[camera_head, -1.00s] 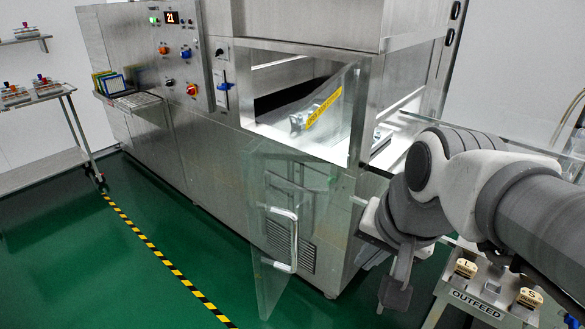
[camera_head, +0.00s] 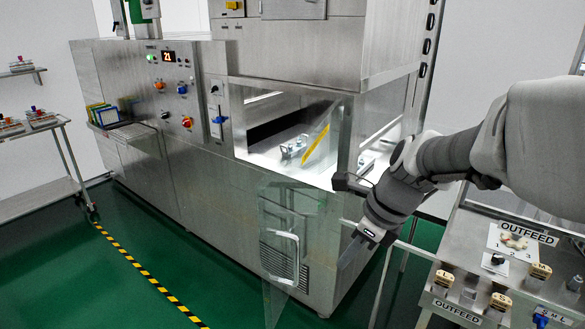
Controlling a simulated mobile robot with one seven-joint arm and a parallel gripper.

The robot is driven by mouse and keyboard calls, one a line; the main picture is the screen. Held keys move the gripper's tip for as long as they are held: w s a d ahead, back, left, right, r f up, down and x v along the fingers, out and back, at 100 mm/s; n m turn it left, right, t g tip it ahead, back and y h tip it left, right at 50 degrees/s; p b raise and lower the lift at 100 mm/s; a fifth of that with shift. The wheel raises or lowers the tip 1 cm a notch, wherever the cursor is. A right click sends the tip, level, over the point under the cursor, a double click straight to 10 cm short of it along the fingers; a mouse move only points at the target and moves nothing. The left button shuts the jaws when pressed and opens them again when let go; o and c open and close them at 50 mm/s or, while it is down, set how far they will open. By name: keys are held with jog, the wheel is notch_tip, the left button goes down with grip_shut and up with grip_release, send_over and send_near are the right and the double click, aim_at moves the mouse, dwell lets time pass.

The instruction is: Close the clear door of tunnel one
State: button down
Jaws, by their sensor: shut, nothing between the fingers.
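The clear door (camera_head: 271,215) stands open at the front of the steel washer. The depth between gripper and door is hard to judge. No tunnel number is readable.
The outfeed table (camera_head: 480,315) with labelled blocks is close on the right. A thin pale rail runs beside my gripper. The control panel (camera_head: 172,85) is on the washer's left. Green floor (camera_head: 215,275) left of the door is clear. A side cart (camera_head: 45,190) stands far left.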

jog(key=w+a+f, duration=0.4)
jog(key=a+f, duration=0.2)
jog(key=f, duration=0.3)
jog(key=shift+w+a+f, duration=0.15)
jog(key=shift+a, duration=0.1)
dwell(0.3)
